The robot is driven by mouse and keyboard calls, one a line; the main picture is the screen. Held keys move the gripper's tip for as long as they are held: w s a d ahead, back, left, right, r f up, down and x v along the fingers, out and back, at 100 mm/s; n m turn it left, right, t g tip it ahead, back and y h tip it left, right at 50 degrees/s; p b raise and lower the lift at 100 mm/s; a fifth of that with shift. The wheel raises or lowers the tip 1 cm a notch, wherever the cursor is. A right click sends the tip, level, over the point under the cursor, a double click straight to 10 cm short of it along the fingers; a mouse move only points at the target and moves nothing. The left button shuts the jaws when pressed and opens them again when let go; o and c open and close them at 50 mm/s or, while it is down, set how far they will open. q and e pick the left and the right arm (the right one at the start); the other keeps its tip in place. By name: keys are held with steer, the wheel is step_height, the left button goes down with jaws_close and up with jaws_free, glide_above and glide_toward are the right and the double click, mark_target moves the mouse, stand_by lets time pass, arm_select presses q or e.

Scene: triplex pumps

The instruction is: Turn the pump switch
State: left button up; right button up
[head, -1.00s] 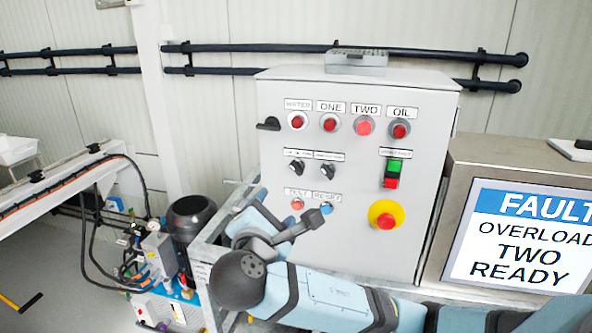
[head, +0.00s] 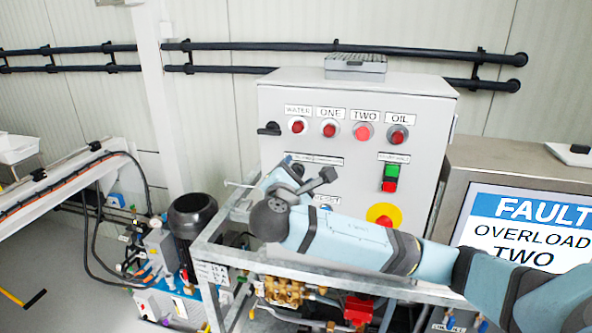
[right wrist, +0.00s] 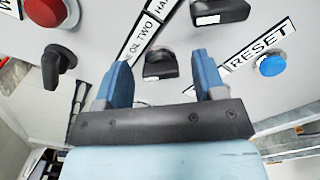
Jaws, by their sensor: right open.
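The grey control cabinet (head: 385,150) carries two black rotary switches under small labels. In the right wrist view the left switch (right wrist: 160,66) lies between the fingertips of my right gripper (right wrist: 162,78), which is open around its line of sight; I cannot tell whether a finger touches it. The right switch (right wrist: 220,11) is above and to the right there. In the head view my right gripper (head: 299,173) is in front of the cabinet's lower left and hides much of the switch row. My left gripper is not in view.
A blue RESET button (right wrist: 271,65) and black cabinet handle (right wrist: 58,66) flank the gripper. Red lamps (head: 363,131), a green-and-red switch (head: 390,178) and a yellow-based emergency stop (head: 384,214) are on the panel. A screen (head: 530,235) reads FAULT. A metal frame (head: 300,267) stands below.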

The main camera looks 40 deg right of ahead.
steer(key=shift+w+d, duration=0.15)
steer(key=c, duration=0.9)
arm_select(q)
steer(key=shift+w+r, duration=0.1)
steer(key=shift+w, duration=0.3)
